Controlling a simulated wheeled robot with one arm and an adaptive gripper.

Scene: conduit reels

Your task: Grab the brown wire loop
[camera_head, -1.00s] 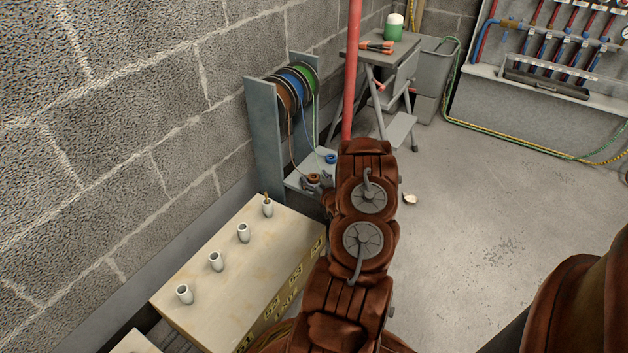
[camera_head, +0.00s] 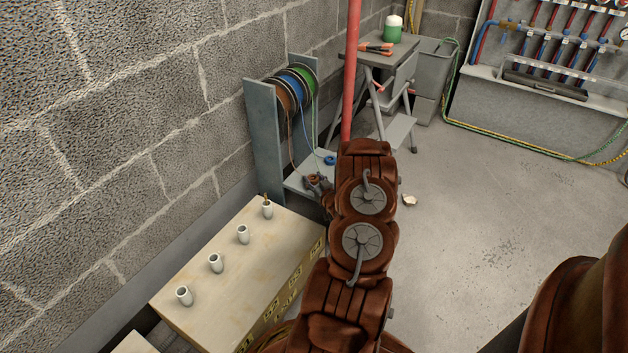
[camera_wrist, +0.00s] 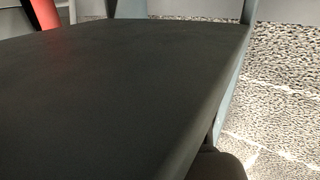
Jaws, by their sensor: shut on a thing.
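The brown wire loop (camera_head: 313,176) is a small coil at the lower shelf of the grey reel stand, in the head view. My gripper (camera_head: 318,183) is shut on it, with grey fingers drawn close together. My arm hides part of this area, and I cannot tell whether the loop is clear of the shelf. A brown wire runs up from there toward the brown reel (camera_head: 283,95). In the wrist view a large dark surface fills most of the picture, and the loop does not show.
A blue loop (camera_head: 330,160) lies on the shelf (camera_head: 297,184) behind. The blue reel (camera_head: 295,86) and green reel (camera_head: 306,78) hang above. A red pole (camera_head: 351,70) stands right of the stand. A crate with white cups (camera_head: 205,290) is in front.

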